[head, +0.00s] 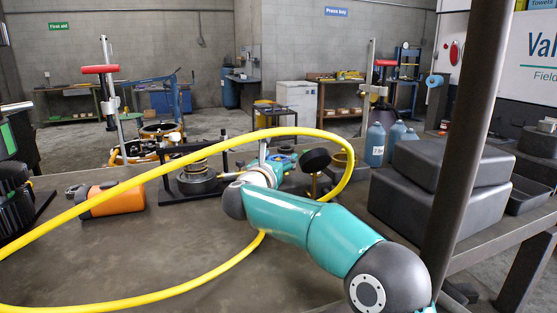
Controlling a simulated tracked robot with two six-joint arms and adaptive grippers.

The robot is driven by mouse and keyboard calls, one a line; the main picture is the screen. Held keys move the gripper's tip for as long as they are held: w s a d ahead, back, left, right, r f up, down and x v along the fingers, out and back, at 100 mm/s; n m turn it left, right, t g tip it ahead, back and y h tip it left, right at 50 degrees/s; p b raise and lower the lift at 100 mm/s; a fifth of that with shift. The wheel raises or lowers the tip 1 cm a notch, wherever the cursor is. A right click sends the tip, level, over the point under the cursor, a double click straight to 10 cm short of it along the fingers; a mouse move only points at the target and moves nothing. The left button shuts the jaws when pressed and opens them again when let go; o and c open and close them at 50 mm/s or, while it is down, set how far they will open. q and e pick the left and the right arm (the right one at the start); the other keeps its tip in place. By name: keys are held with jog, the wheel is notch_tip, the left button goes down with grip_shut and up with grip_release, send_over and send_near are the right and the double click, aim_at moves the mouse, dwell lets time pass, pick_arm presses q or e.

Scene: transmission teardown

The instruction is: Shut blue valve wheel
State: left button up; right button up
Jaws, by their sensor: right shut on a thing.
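The blue valve wheel (286,149) shows small and partly hidden at the back of the workbench, just beyond my right wrist. My right arm reaches in from the lower right, and my right gripper (279,160) is at the wheel, shut on it. The fingertips are small and partly covered, so their exact hold on the rim is hard to see. My left gripper is not in view.
An orange tool (115,198) lies at left. Grey cases (430,205) stand at right behind a dark post (470,130). Blue bottles (375,145) stand behind.

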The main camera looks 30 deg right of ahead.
jog(key=shift+a+r+m+g+h, duration=0.1)
jog(key=shift+m+g+h, duration=0.2)
jog(key=shift+w+r+m+g+h+p, duration=0.15)
jog(key=shift+m+g+h+p, duration=0.45)
jog(key=shift+m+g+p, duration=0.35)
jog(key=m+g+p, duration=0.1)
jog(key=g+p, duration=0.1)
jog(key=p, duration=0.3)
jog(key=m+g+h+p, duration=0.1)
jog(key=m+g+p, duration=0.1)
jog(key=p, duration=0.4)
jog(key=m+g+h+p, duration=0.1)
jog(key=m+g+p, duration=0.1)
jog(key=g+p, duration=0.2)
jog(key=shift+r+p, duration=0.35)
jog(key=shift+p, duration=0.55)
jog(key=shift+f+g+p, duration=0.25)
jog(key=shift+p, duration=0.45)
jog(key=shift+f, duration=0.1)
jog(key=shift+f, duration=0.1)
jog(key=o, duration=0.8)
jog(key=shift+o, duration=0.4)
jog(key=shift+f, duration=0.15)
